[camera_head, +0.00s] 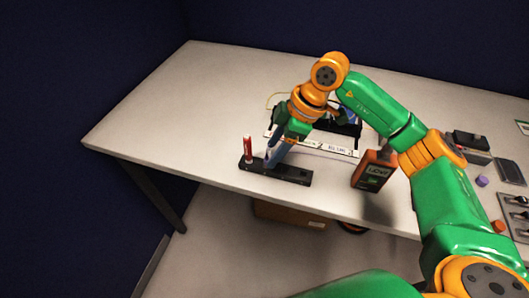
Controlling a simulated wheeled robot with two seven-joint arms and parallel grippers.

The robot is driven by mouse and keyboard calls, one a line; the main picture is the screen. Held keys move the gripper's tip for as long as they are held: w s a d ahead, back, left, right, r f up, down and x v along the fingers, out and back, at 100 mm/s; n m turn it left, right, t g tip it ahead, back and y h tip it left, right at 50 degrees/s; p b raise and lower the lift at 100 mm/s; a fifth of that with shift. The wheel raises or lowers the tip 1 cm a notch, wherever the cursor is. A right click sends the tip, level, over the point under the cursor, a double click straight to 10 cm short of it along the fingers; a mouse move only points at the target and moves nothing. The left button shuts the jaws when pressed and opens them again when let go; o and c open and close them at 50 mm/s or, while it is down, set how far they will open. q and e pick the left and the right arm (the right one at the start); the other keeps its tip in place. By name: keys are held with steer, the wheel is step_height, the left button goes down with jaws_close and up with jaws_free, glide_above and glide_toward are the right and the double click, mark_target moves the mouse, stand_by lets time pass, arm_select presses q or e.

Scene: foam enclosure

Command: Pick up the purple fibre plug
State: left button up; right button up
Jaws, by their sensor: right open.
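A small purple piece (482,181) lies on the right part of the table; it is the only purple thing I can make out, and it is too small to tell whether it is the fibre plug. My right gripper (270,160) points down at the black block (292,176) near the table's front edge, far to the left of the purple piece. The gripper is open; its fingertips are small and partly dark, so I cannot tell what is between them. A red upright piece (248,147) stands at the block's left end. My left gripper is not in view.
An orange handheld device (373,171) stands right of the block. A labelled dark rack (341,148) is behind my right arm. A dark box (468,145), an orange piece (498,226) and a dark flat device (510,172) are at the right. The table's left is clear.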

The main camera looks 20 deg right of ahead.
mark_target(268, 158)
steer(key=x, duration=0.3)
steer(key=shift+w+f+p, duration=0.1)
steer(key=shift+f+p, duration=0.2)
steer(key=shift+f, duration=0.1)
steer(key=shift+w+f, duration=0.15)
steer(key=shift+w, duration=0.05)
steer(key=shift+s, duration=0.2)
jaws_close()
steer(key=shift+w, duration=0.1)
